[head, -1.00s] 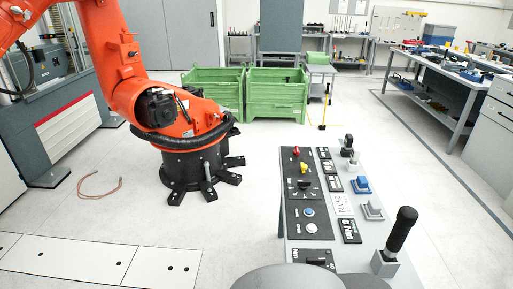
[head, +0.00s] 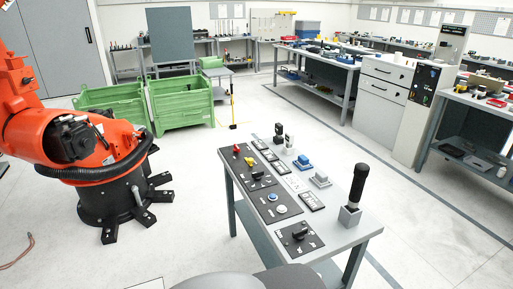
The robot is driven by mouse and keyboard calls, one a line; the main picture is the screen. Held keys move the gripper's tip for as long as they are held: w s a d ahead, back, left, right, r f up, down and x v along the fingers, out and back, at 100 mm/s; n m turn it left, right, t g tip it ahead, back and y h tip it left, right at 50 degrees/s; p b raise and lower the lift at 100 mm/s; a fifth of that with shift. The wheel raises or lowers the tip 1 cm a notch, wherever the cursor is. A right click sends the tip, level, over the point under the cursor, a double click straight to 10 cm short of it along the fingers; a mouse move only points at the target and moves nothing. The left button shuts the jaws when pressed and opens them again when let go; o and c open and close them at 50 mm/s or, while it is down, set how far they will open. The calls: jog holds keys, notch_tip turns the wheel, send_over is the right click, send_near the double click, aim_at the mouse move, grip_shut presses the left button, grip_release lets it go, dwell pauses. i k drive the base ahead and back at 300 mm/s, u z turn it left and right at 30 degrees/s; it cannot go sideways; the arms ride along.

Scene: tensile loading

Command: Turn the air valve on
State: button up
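A grey control table (head: 335,222) stands at centre right in the head view. Its near-left panels carry a red knob (head: 237,148), a yellow knob (head: 249,161) and a black rotary switch (head: 257,176). Below these are a blue button (head: 273,197) and a pale button (head: 282,210). Another black rotary switch (head: 299,233) sits on a separate dark plate at the near end. The labels are too small to read, so I cannot tell which control is the air valve or its setting. My gripper is not in view.
A tall black handle (head: 358,185) stands at the table's right corner. An orange robot arm (head: 85,165) stands on the floor at left. Green crates (head: 180,102) are behind it. Workbenches and a grey cabinet (head: 385,88) line the right. Floor around the table looks clear.

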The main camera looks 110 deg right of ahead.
aim_at(236, 149)
jog(key=z, duration=3.15)
jog(key=i, duration=2.15)
jog(key=u, duration=1.25)
